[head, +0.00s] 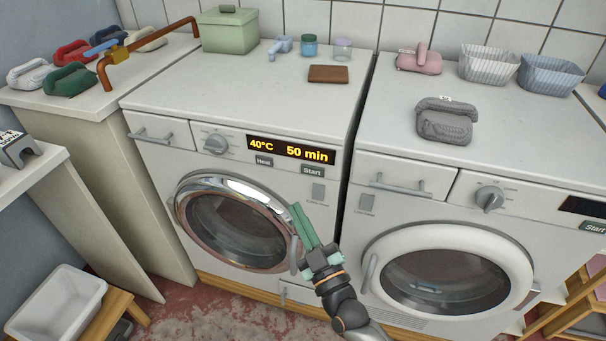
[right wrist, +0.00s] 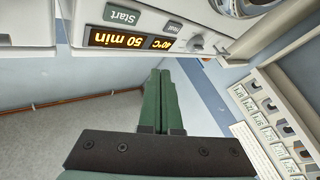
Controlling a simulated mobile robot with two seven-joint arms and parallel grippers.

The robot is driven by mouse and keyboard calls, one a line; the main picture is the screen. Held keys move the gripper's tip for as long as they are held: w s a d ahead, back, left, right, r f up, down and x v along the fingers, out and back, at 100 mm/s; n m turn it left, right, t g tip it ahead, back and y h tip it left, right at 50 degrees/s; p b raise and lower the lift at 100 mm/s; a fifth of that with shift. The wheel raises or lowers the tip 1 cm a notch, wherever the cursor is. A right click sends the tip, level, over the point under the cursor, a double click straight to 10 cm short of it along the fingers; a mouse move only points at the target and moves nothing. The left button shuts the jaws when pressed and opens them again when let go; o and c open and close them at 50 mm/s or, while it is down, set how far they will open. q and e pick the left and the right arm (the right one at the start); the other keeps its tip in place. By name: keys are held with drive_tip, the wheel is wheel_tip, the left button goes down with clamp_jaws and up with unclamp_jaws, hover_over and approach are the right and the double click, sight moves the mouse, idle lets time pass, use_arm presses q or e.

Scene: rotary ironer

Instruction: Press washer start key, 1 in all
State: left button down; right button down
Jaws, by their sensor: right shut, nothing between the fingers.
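Two front-loading machines stand side by side. The left machine (head: 150,165) has a chrome-ringed door and a lit display (head: 291,150) reading 40°C and 50 min. Below its display are a Heat key (head: 263,161) and a Start key (head: 312,171). The right machine (head: 440,210) has a white-ringed door, a dark display and its own Start key (head: 594,227). My right gripper (head: 297,208) is shut and empty, with its green fingers pointing up, below the left machine's Start key. The right wrist view shows a Start key (right wrist: 122,16) upside down, apart from the fingertips (right wrist: 160,74). My left gripper is out of view.
A green box (head: 229,32), small jars and a brown block (head: 328,74) stand on the left machine. A grey folded cloth (head: 444,121), a pink item and two baskets are on the right one.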

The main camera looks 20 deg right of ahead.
sight(303, 167)
drive_tip(key=shift+d, duration=0.1)
